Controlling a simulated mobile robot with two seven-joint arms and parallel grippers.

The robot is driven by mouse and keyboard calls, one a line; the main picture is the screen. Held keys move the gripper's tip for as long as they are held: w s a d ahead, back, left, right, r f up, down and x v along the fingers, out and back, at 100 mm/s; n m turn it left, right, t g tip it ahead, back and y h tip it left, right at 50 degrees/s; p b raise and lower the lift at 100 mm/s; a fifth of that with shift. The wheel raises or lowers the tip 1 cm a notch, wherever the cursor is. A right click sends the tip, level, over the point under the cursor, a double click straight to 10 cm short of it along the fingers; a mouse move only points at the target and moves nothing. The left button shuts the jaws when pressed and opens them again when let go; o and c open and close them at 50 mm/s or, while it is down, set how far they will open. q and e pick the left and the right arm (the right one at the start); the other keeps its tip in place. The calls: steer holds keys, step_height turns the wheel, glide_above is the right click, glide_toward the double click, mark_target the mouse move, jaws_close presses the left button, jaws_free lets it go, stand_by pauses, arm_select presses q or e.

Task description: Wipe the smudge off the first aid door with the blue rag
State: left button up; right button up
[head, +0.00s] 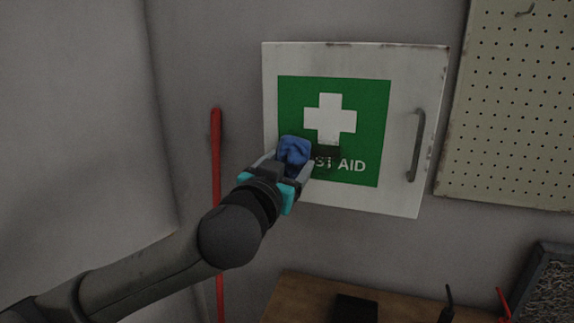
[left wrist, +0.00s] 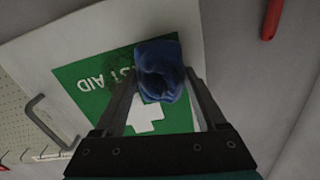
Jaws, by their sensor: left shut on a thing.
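The white first aid door (head: 400,190) hangs on the wall with a green panel, a white cross and a grey handle (head: 418,146) at its right. A dark smudge (head: 327,154) lies over part of the lettering below the cross; it also shows in the left wrist view (left wrist: 122,62). My left gripper (head: 291,163) is shut on the blue rag (head: 294,150), in front of the panel's lower left. The bunched rag (left wrist: 159,70) sits between the fingers in the left wrist view, beside the smudge. I cannot tell whether it touches the door. My right gripper is not in view.
A red pole (head: 216,150) stands against the wall left of the door. A pegboard (head: 515,110) hangs to the right. Below is a wooden bench (head: 310,300) with a black object (head: 356,309), tool handles and a dark tray (head: 545,275).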

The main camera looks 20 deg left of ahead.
arm_select(q)
steer(key=shift+s+d+p, duration=0.15)
steer(key=shift+d+p, duration=0.15)
steer(key=shift+d, duration=1.65)
steer(key=shift+d+p, duration=0.4)
steer(key=shift+d, duration=3.35)
steer(key=shift+a, duration=0.1)
